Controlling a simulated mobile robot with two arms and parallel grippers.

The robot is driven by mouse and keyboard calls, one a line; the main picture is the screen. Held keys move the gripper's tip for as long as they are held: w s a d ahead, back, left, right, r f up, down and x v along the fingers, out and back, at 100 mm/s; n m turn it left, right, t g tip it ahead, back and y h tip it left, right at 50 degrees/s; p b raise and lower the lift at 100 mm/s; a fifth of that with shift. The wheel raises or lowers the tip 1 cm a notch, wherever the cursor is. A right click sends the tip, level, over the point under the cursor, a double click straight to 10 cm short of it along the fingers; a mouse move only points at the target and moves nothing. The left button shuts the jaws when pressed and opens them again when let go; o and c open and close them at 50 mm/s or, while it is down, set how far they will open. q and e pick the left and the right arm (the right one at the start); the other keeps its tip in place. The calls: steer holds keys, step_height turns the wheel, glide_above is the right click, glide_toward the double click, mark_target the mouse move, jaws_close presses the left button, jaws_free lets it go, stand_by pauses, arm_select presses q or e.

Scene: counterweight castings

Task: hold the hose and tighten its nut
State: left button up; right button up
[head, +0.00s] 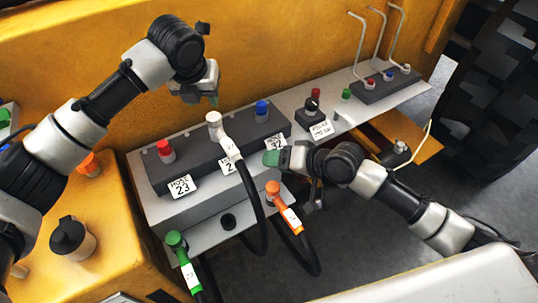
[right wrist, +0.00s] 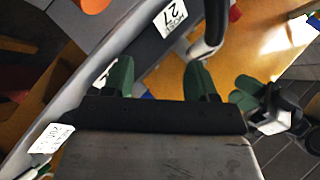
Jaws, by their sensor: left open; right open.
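A white hose fitting (head: 228,143) stands on the middle port of the dark block (head: 190,165), with a white nut (head: 213,118) at its top and a black hose (head: 252,200) curving down. My left gripper (head: 212,99) is open, pointing down just above the white nut and apart from it. My right gripper (head: 271,158) is open beside the block's right end, right of the white fitting. In the right wrist view its green fingers (right wrist: 160,80) are spread with nothing between them; a dark hose with a pale end (right wrist: 208,42) shows beyond them.
A red port (head: 165,150) and blue port (head: 262,107) flank the white fitting. A small knob box (head: 312,116) and bent rods (head: 377,45) are to the right.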

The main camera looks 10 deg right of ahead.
steer(key=y, duration=0.2)
glide_toward(230, 157)
steer(key=shift+g, duration=0.3)
steer(key=x, duration=1)
steer(key=shift+w+f, duration=0.45)
steer(key=shift+w, duration=0.1)
